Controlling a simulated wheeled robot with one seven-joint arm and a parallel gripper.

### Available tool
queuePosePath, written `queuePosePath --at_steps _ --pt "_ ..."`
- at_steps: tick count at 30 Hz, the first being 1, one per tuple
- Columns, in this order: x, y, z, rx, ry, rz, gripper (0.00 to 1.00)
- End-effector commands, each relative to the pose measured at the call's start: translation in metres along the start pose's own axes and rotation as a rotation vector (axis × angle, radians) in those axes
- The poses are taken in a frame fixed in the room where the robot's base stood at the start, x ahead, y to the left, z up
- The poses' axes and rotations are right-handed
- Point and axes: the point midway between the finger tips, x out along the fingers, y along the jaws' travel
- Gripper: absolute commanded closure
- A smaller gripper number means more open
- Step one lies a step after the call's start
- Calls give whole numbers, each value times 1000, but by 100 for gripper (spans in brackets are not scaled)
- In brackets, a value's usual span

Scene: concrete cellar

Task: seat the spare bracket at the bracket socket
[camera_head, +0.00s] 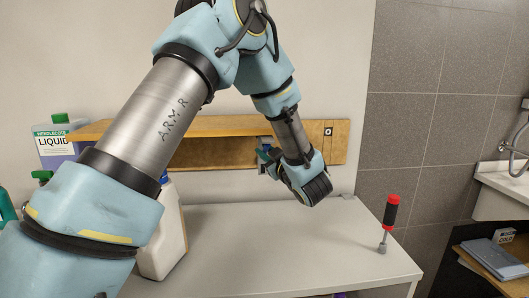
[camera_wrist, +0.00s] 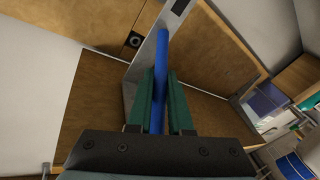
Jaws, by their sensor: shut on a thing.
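My gripper (camera_wrist: 160,85) has its green fingers shut on a narrow blue bar, seemingly the spare bracket (camera_wrist: 161,48). A flat grey metal plate (camera_wrist: 150,62) lies right beside the bar; I cannot tell whether it is part of it. In the head view my gripper (camera_head: 265,158) is at the wooden shelf's front, its fingers partly hidden by my wrist. A black square with a pale ring, possibly the bracket socket (camera_head: 328,131), is on the wood right of my gripper. It also shows in the wrist view (camera_wrist: 134,41), left of the bar and apart from it.
The wooden shelf (camera_head: 225,125) runs along the wall above a white worktop (camera_head: 270,235). A red-and-black screwdriver (camera_head: 389,218) stands upright at the worktop's right. A white jug (camera_head: 167,235) and a labelled bottle (camera_head: 55,140) stand at the left. The worktop's middle is clear.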

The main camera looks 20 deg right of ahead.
Motion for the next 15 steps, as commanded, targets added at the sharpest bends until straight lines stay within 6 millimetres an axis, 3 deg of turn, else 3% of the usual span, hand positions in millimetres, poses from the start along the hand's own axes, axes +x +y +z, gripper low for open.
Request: queuePosePath --at_steps 3,15 --pt "-1 0 0 0 0 1 100" --pt "31 10 6 0 0 0 100"
